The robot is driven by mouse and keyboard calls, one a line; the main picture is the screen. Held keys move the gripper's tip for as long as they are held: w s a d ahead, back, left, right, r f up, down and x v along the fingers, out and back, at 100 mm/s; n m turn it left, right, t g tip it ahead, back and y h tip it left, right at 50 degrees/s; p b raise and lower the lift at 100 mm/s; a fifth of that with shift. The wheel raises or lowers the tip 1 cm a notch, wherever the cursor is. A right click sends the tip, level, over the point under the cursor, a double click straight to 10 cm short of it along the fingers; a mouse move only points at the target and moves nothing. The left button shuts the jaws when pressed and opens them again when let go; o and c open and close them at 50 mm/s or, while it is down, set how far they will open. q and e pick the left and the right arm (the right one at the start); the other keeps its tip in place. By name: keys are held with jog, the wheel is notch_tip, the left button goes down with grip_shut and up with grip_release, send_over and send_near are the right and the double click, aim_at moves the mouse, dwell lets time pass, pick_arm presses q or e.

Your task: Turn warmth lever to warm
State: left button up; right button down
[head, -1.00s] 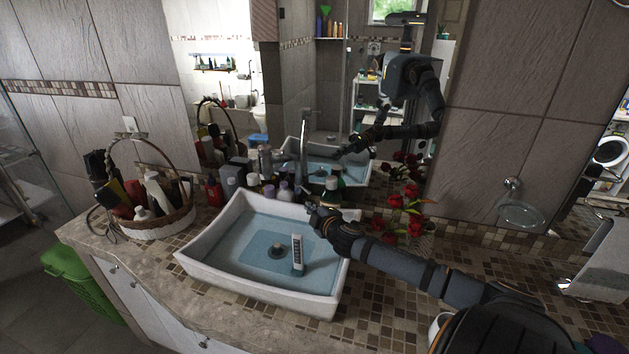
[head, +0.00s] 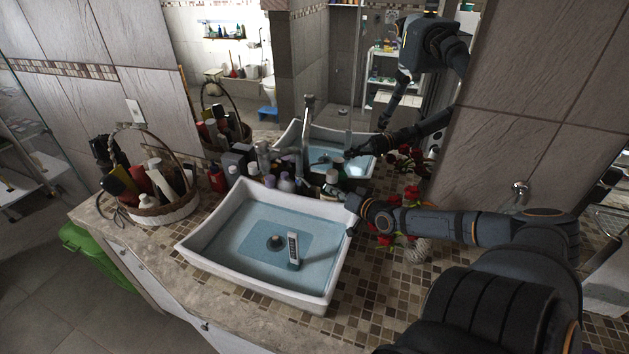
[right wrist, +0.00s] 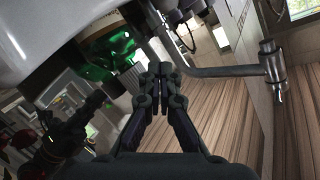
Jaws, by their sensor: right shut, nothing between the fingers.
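The metal faucet (head: 308,127) stands upright behind the white basin (head: 196,243). I cannot make out a separate warmth lever or which way it is set. My right gripper (head: 353,208) is shut and empty at the basin's right back corner, to the right of the faucet and apart from it. In the right wrist view its closed fingertips (right wrist: 160,74) are in the middle. A bent metal pipe (right wrist: 222,71) with a thicker end piece shows to their right; I cannot tell which part of the faucet this is. My left gripper is out of view.
A small white device (head: 293,249) lies in the basin. Several bottles (head: 286,183) crowd its back edge, and red flowers (head: 412,193) stand by my right arm. A basket (head: 165,212) of toiletries is at left. The mirror repeats the faucet and arm.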

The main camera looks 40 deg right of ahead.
aim_at(306, 182)
jog(key=b+x, duration=0.5)
jog(key=x, duration=0.3)
jog(key=shift+f, duration=0.15)
jog(key=shift+w+a+b, duration=0.1)
jog(key=shift+w+b, duration=0.35)
jog(key=shift+w, duration=0.35)
